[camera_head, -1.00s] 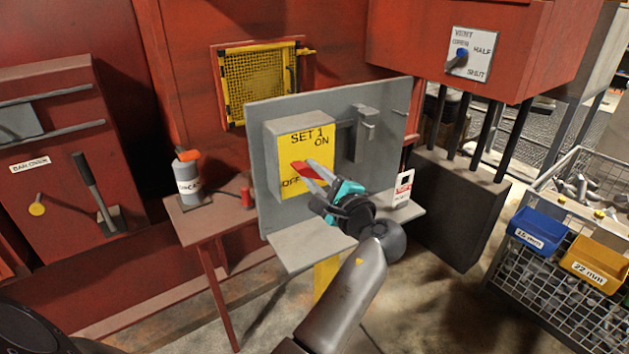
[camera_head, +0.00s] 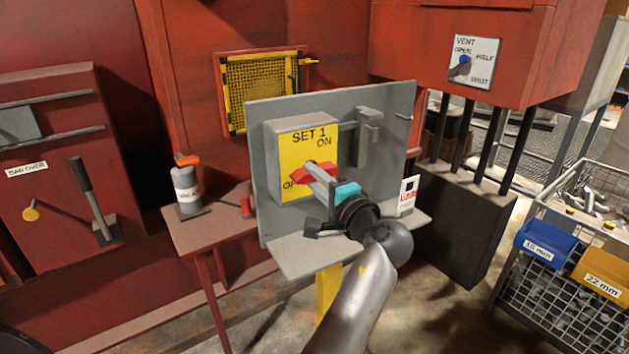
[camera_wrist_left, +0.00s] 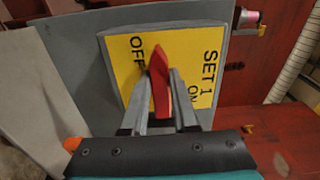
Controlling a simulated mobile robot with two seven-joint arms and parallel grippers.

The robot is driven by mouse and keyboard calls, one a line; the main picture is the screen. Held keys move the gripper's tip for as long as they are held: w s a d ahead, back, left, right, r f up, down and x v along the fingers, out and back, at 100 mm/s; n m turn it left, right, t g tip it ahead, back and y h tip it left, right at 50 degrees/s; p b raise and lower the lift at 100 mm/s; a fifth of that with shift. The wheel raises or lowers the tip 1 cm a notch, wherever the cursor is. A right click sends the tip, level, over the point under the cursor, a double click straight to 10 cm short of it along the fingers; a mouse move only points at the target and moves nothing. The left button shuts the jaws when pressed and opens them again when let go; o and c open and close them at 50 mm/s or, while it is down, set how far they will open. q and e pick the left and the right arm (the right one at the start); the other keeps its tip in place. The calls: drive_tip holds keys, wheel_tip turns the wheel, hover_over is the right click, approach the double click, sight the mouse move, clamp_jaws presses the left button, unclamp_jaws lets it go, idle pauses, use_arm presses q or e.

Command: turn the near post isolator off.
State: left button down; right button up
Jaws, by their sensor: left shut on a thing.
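The isolator is a grey box with a yellow face (camera_head: 290,150) marked SET 1, ON at upper right and OFF at lower left. It is on an upright grey panel (camera_head: 385,190). Its red handle (camera_head: 299,177) lies nearly level across the face, its left end over the OFF lettering. My left gripper (camera_head: 315,171) is shut on the red handle, with a finger on each side. In the left wrist view the red handle (camera_wrist_left: 158,75) stands upright between the fingers, its far end beside OFF. My right gripper is out of view.
A grey shelf (camera_head: 300,257) juts out under the panel. A red side table (camera_head: 215,228) with a grey bottle (camera_head: 186,190) stands to the left. A vent dial (camera_head: 463,66) is at upper right. Blue (camera_head: 545,240) and yellow bins hang on a wire cage at right.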

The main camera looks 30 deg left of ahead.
use_arm(q)
drive_tip(key=c, duration=0.7)
unclamp_jaws()
